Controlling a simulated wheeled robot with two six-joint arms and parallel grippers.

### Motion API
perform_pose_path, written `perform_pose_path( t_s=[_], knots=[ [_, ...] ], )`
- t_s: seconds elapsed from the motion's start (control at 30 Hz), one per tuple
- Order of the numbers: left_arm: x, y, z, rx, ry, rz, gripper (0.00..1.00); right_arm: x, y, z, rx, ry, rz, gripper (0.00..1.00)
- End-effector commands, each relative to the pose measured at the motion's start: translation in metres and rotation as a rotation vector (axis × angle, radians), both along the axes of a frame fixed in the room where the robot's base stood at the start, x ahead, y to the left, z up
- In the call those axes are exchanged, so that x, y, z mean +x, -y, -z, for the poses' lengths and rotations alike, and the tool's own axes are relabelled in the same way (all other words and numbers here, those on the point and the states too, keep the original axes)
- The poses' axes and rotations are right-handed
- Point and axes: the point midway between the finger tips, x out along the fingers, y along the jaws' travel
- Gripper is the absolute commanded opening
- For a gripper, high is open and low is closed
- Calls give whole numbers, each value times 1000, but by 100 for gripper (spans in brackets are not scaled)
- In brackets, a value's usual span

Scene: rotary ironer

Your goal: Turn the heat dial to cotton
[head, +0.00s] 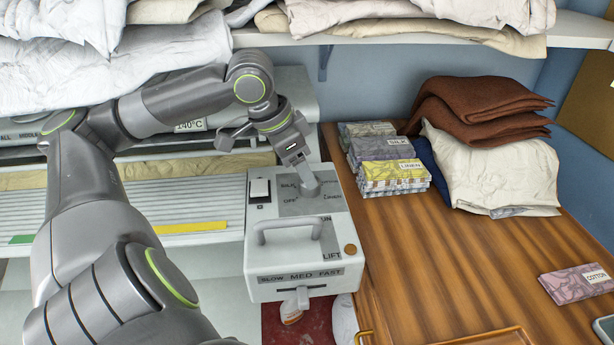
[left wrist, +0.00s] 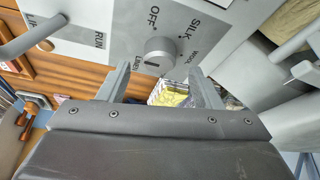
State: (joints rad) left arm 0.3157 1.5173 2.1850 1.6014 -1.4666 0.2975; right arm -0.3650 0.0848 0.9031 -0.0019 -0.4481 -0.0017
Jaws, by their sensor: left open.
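The heat dial (left wrist: 160,52) is a round grey knob on the ironer's control box (head: 262,225). OFF, SILK, WOOL and LINEN are printed around it in the left wrist view; I cannot read a cotton label there. A small dark mark on the knob lies on the side near LINEN; its exact setting is unclear. My left gripper (head: 304,180) is open over the dial panel and largely hides the dial in the head view. In the left wrist view its fingers (left wrist: 160,70) are spread, with the knob showing beyond the gap. Contact cannot be told. My right gripper is out of view.
A loop handle (head: 288,225) and a rocker switch (head: 259,189) stand on the box, with a SLOW/MED/FAST panel in front. Labelled cloth stacks (head: 394,176) and folded fabrics lie on the wooden table (head: 440,265) to the right. A laundry-loaded shelf (head: 390,38) hangs above.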

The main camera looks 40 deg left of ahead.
Motion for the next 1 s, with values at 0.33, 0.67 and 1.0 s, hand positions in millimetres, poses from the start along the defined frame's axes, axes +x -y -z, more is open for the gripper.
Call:
perform_pose_path(
  t_s=[0.33,0.67,1.0],
  knots=[
    [10,5,27,-3,0,0,59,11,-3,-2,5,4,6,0],
    [13,6,33,1,-1,-1,59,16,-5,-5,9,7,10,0],
    [13,6,33,0,0,-1,35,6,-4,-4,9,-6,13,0]
  ],
)
